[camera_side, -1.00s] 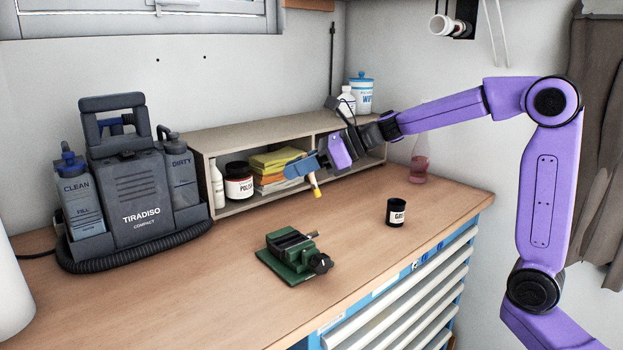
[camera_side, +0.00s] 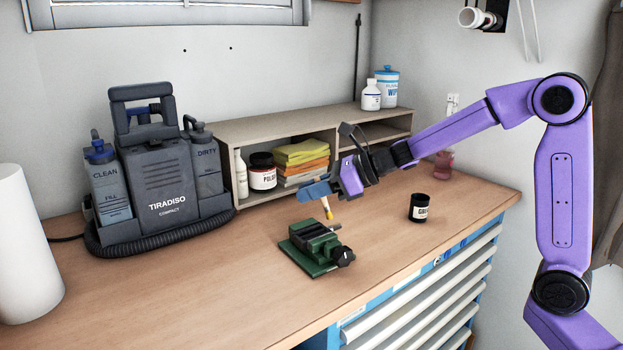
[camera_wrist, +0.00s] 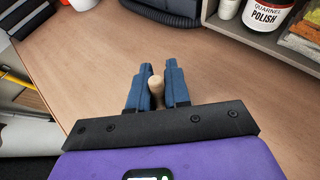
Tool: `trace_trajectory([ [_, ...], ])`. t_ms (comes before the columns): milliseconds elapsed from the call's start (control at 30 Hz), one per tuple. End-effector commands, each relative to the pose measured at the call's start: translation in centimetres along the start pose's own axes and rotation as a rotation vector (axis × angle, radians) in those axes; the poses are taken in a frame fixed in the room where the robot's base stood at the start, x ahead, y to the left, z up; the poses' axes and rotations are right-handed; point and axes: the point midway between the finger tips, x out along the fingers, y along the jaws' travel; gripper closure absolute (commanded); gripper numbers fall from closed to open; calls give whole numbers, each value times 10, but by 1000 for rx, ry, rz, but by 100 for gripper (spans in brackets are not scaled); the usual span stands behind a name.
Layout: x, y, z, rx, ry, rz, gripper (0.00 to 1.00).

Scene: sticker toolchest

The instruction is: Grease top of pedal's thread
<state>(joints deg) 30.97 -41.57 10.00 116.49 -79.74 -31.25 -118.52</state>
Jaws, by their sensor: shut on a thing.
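The brush hangs above and slightly right of a green vise (camera_side: 312,252) on the bench. A small metallic piece (camera_side: 335,227) shows at the vise's right top, just below the brush tip; I cannot tell whether they touch or whether it is the pedal's thread. In the wrist view the handle (camera_wrist: 157,92) sits between the fingers (camera_wrist: 158,70); the tip and vise are hidden. A black grease pot (camera_side: 420,207) stands open to the right.
A wooden shelf (camera_side: 275,127) at the back holds a polish jar (camera_side: 262,172) and folded cloths (camera_side: 302,160). A grey cleaning machine (camera_side: 160,170) stands left, a white roll (camera_side: 25,245) at far left. The bench front (camera_side: 250,300) is clear.

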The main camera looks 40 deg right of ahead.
Motion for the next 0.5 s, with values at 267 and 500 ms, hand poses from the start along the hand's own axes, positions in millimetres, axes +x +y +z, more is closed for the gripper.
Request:
trace_trajectory([
  [267, -2, -10, -19, 1, 0, -3, 100],
  [500, -14, -23, -27, 1, 1, -1, 100],
])
